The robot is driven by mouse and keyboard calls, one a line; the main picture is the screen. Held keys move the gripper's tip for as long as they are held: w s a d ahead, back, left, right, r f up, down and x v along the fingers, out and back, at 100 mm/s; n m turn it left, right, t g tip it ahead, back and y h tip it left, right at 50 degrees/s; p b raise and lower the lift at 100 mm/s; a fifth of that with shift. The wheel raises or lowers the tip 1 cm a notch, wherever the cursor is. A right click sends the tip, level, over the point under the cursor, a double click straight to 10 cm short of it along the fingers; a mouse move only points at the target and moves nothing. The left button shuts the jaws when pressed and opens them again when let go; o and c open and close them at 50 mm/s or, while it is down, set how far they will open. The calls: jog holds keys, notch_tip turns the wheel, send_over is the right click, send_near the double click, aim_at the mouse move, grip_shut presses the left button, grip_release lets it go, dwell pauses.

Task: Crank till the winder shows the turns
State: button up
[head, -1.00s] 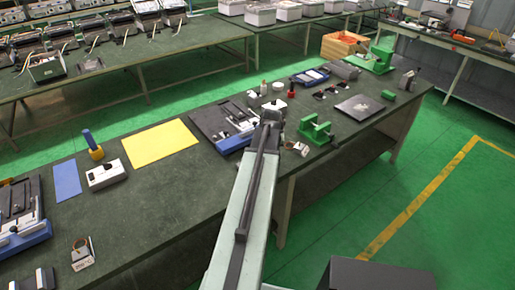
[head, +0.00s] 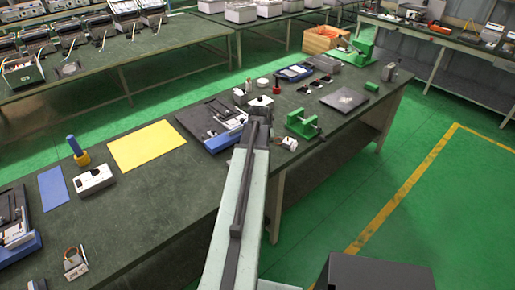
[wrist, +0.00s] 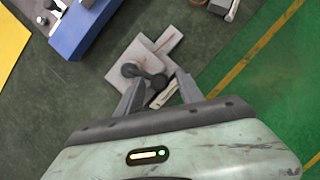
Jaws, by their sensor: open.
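The winder (wrist: 150,52) shows in the wrist view as a pale block on a flat plate, with a dark crank (wrist: 143,73) that has round knobs on it. My gripper (wrist: 158,92) is open, with one finger on each side of the crank's lower end and nothing clamped. Whether a finger touches the crank I cannot tell. In the head view my arm's end (head: 257,122) is over the near edge of the bench, and it covers part of what lies under it. No turns reading can be made out.
A blue-based device (head: 215,125) stands left of the winder and shows in the wrist view (wrist: 85,28). A green clamp (head: 302,124) and small parts stand to the right. A yellow sheet (head: 148,146) lies farther left. Green floor lies beyond the bench edge.

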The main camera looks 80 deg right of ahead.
jog(key=p+v, duration=0.7)
jog(key=shift+r, duration=0.35)
jog(key=shift+a+f, duration=0.1)
jog(key=shift+a, duration=0.05)
